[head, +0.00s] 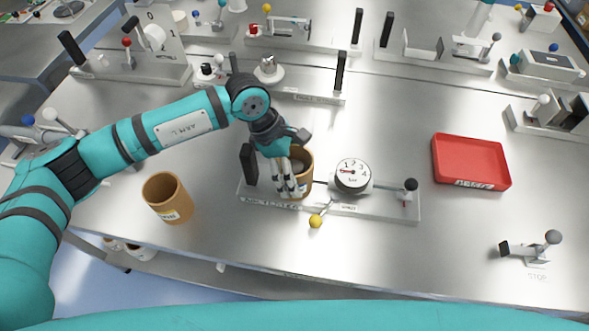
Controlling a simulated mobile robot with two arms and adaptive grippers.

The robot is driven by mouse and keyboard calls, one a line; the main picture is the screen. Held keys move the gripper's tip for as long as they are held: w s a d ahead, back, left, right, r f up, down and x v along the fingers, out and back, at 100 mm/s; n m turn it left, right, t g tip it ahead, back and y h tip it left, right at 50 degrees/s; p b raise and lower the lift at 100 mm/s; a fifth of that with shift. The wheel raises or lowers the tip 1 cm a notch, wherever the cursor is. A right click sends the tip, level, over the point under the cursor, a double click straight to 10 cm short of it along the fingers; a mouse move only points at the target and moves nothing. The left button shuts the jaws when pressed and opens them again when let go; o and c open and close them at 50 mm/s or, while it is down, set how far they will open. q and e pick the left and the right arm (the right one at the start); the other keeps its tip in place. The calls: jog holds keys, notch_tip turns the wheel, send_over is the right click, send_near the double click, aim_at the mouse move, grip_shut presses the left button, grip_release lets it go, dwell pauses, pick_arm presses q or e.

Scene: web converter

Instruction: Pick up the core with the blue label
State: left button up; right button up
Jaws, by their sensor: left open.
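A brown cardboard core (165,196) stands upright on the bench left of the tester, with a small pale label low on its front. A second brown core (307,160) stands on the tester base (375,208), left of the round gauge. My left gripper (291,184) is open and reaches down at this second core, its fingers covering much of the core's front and left. I cannot tell whether the fingers touch it. No blue label is visible on either core; the second core's label side is hidden. My right gripper is not in view.
The round gauge (353,175) and a yellow-knobbed lever (317,220) are close to the gripper. A red tray (471,162) lies at the right, with a stop lever (532,247) below it. More fixtures line the back. Bare bench lies between the tester and tray.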

pick_arm(q)
jog(key=c, duration=1)
